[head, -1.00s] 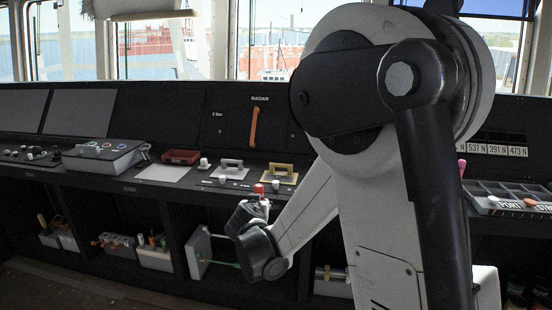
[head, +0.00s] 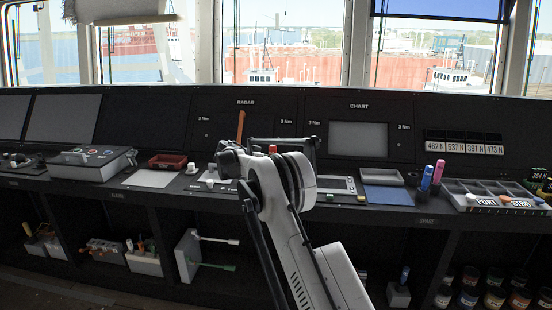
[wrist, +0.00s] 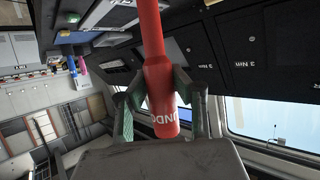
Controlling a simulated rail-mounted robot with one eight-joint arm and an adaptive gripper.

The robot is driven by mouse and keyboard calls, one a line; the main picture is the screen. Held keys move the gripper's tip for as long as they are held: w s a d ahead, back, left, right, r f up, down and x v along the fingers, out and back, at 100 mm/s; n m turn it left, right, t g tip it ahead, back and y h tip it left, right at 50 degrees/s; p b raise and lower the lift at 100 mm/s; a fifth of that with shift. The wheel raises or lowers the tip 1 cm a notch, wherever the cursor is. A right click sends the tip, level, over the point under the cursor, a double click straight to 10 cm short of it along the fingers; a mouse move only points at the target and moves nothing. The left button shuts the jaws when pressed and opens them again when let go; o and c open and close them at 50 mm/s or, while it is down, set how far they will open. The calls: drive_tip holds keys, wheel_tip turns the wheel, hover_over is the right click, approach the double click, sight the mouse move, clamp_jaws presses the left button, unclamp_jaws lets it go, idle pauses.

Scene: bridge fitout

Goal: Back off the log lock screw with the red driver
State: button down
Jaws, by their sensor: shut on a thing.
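The red driver (wrist: 160,85) is upright in the wrist view, its handle between the two fingers of my gripper (wrist: 156,103). White lettering shows on the handle, part of it hidden. In the head view only a small red piece of the driver (head: 272,149) shows above my wrist, in front of the console. My gripper's fingers are hidden there behind my arm. I cannot make out the log lock screw in either view.
A white plate with a handle (head: 212,184) lies left of my arm. A red tray (head: 167,161) and a grey control box (head: 92,162) stand further left. To the right are a blue mat (head: 388,196), upright pink (head: 438,172) and blue (head: 426,179) objects and a compartment tray (head: 490,190).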

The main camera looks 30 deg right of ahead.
drive_tip(key=shift+w+d+r+m+g, duration=0.15)
drive_tip(key=shift+d+m+g, duration=0.25)
drive_tip(key=shift+d, duration=0.4)
wheel_tip(320, 180, down, 6)
drive_tip(key=b, duration=0.3)
drive_tip(key=shift+f+b, duration=0.2)
drive_tip(key=shift+b, duration=0.2)
drive_tip(key=shift+a+f+b, duration=0.1)
drive_tip(key=shift+f+b, duration=0.25)
drive_tip(key=shift+b, duration=0.25)
idle(2.5)
drive_tip(key=shift+r, duration=0.2)
idle(1.3)
drive_tip(key=shift+r+p, duration=0.9)
drive_tip(key=shift+r, duration=2.05)
